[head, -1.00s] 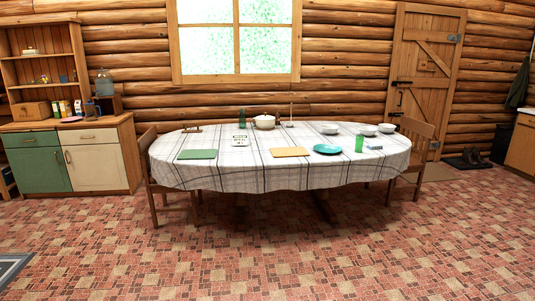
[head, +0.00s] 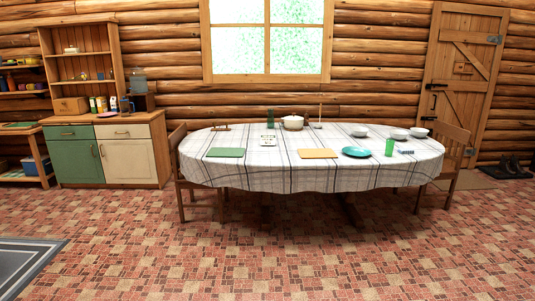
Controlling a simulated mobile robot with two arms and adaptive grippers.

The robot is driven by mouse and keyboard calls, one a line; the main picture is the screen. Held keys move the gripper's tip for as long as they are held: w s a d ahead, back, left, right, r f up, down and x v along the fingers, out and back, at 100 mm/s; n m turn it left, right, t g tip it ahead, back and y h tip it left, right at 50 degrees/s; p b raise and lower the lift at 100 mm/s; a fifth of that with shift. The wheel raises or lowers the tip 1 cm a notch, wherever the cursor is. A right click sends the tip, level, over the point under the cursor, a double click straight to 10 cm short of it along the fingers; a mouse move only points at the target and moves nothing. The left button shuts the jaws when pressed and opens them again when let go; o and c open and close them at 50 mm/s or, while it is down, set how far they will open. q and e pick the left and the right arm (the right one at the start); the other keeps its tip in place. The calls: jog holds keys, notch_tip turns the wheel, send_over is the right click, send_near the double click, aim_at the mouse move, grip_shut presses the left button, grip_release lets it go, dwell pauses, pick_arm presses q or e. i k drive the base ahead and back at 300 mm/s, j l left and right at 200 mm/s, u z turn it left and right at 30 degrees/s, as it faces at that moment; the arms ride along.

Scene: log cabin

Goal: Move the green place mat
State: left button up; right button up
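The green place mat (head: 226,153) lies flat near the front left of the oval dining table. The table is covered by a white checked tablecloth (head: 268,178). Nothing stands on the green mat. Neither of my grippers shows in the head view.
An orange mat (head: 318,154), teal plate (head: 355,152), green cup (head: 389,147), white pot (head: 292,122) and several bowls (head: 400,134) share the table. Wooden chairs stand at its left (head: 178,160) and right (head: 452,160) ends. A cabinet (head: 107,150) is left. The tiled floor (head: 270,255) in front is clear.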

aim_at(226, 152)
jog(key=i+j+u, duration=0.2)
jog(key=i, duration=0.2)
jog(key=i+u, duration=0.45)
jog(key=i, duration=1.75)
jog(key=j, duration=0.1)
